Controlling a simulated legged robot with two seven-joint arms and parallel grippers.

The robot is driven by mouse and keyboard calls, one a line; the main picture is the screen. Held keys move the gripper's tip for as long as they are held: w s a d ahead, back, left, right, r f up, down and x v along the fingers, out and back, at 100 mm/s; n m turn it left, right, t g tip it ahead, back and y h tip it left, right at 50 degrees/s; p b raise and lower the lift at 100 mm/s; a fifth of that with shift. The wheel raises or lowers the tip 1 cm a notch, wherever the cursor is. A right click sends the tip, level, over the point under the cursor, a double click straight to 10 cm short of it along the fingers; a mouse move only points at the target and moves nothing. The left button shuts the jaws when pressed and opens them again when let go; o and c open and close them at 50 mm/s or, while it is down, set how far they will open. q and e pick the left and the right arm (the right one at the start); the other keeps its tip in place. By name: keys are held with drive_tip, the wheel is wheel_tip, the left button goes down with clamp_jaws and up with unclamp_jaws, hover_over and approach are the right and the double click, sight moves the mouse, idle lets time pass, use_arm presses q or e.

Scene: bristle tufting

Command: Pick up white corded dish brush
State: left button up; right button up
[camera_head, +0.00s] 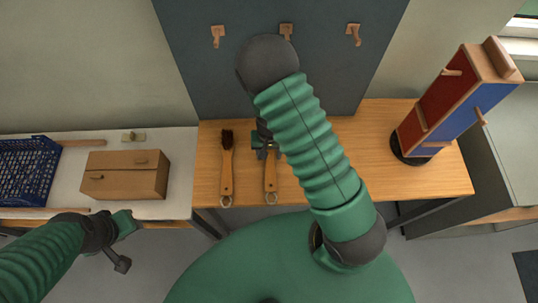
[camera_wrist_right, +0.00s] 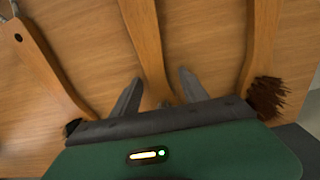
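Two wooden-handled brushes lie on the wooden table in the head view. The left brush (camera_head: 227,168) has dark brown bristles and a pale loop at its near end. The middle brush (camera_head: 270,178) also has a pale loop; its head is hidden under my right gripper (camera_head: 267,152). In the right wrist view, the gripper's two fingers (camera_wrist_right: 160,92) are apart, with the middle handle (camera_wrist_right: 146,40) running between them. A third brush (camera_wrist_right: 45,65) shows at the left there, with a pale cord at its end. I cannot tell which is white corded. My left gripper (camera_head: 122,228) is away from the brushes.
A cardboard box (camera_head: 125,175) and a blue crate (camera_head: 28,172) stand on the white table at left. A red and blue wooden stand (camera_head: 455,105) is on the table's right. A dark board (camera_head: 190,60) with hooks (camera_head: 217,36) rises behind. My right arm covers the table's middle.

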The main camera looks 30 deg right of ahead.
drive_tip(key=shift+s+d, duration=0.1)
drive_tip(key=shift+d, duration=0.05)
clamp_jaws()
